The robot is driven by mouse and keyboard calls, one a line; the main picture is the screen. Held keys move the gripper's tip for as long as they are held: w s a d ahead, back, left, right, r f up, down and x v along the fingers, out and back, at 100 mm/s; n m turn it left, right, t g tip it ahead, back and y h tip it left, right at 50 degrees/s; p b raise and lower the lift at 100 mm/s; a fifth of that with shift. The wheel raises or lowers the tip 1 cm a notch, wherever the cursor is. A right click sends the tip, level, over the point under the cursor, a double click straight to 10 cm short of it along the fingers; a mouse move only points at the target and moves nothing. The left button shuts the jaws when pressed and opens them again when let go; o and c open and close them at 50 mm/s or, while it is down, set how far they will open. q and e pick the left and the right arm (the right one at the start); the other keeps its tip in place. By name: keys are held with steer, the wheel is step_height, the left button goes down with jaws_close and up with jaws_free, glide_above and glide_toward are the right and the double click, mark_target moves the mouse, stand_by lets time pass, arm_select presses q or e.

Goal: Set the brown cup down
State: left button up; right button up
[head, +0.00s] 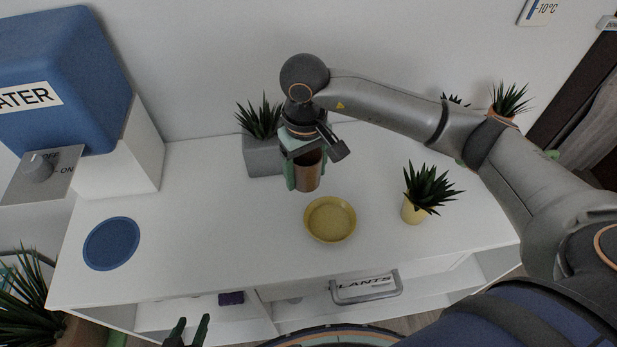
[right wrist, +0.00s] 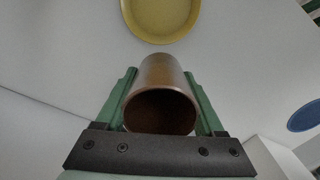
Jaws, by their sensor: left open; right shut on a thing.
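The brown cup (head: 308,172) is held between the fingers of my right gripper (head: 304,174), above the white desk and behind the yellow plate. In the right wrist view the cup (right wrist: 160,75) sits between the two green fingers (right wrist: 161,105), its dark open mouth toward the camera. The yellow plate (head: 330,219) lies empty on the desk; part of it shows at the top of the right wrist view (right wrist: 161,18). I cannot tell whether the cup's base touches the desk. My left gripper (head: 188,330) is open and empty at the bottom edge of the head view.
A blue round mat (head: 111,243) lies on the left of the white desk (head: 200,215). A blue WATER dispenser (head: 65,85) stands at the back left. A grey-potted plant (head: 264,155) is behind the cup; a yellow-potted plant (head: 413,209) is right of the plate. The desk's left middle is clear.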

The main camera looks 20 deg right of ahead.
mark_target(309, 181)
steer(key=shift+w+d+f, duration=0.3)
steer(key=shift+w+f, duration=0.05)
steer(key=shift+f, duration=0.15)
steer(key=shift+w+d+f, duration=0.1)
steer(key=shift+f, duration=0.85)
steer(key=shift+w+d+f, duration=0.1)
steer(key=shift+f, duration=0.8)
steer(key=shift+f, duration=0.25)
steer(key=o, duration=1.5)
steer(key=shift+r, duration=0.1)
